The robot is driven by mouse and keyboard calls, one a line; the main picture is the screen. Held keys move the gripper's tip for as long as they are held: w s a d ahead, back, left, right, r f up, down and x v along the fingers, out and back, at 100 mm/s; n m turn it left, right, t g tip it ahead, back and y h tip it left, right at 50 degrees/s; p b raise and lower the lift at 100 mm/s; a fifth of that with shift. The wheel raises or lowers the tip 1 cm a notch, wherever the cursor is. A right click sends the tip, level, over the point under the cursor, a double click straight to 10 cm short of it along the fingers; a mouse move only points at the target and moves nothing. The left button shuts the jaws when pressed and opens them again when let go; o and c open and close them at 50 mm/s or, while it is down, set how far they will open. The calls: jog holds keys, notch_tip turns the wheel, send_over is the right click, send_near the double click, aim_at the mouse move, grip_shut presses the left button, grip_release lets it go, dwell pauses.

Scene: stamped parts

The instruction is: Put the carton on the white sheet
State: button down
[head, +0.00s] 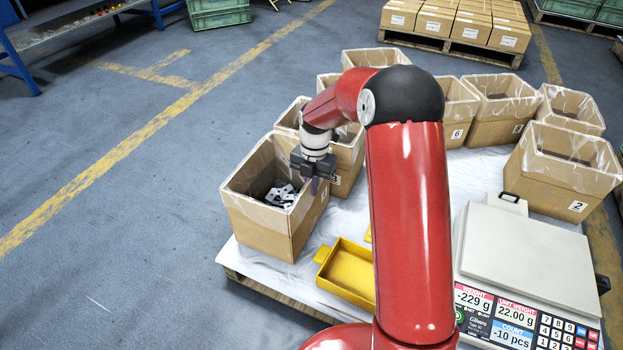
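The nearest open carton (262,222) is brown, with a clear liner and several metal parts (283,196) inside. It stands upright at the left corner of the pallet, its base seemingly on the white sheet (312,262). Several similar cartons stand behind and to the right; which one the task means is not clear. My gripper (315,183) points down at the right rim of the nearest carton. Its fingers are small and dark here, so I cannot tell whether they are open, shut, or touching the rim.
A yellow tray (345,275) lies on the sheet right of the nearest carton, partly behind my red arm. A weighing scale (527,255) stands at the right, with a carton marked 2 (566,180) behind it. Free floor (110,215) lies to the left.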

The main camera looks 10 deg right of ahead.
jog(key=shift+w+f, duration=0.1)
jog(key=shift+f, duration=0.55)
jog(key=c, duration=2.1)
grip_release()
jog(key=shift+f, duration=0.25)
jog(key=o, duration=0.5)
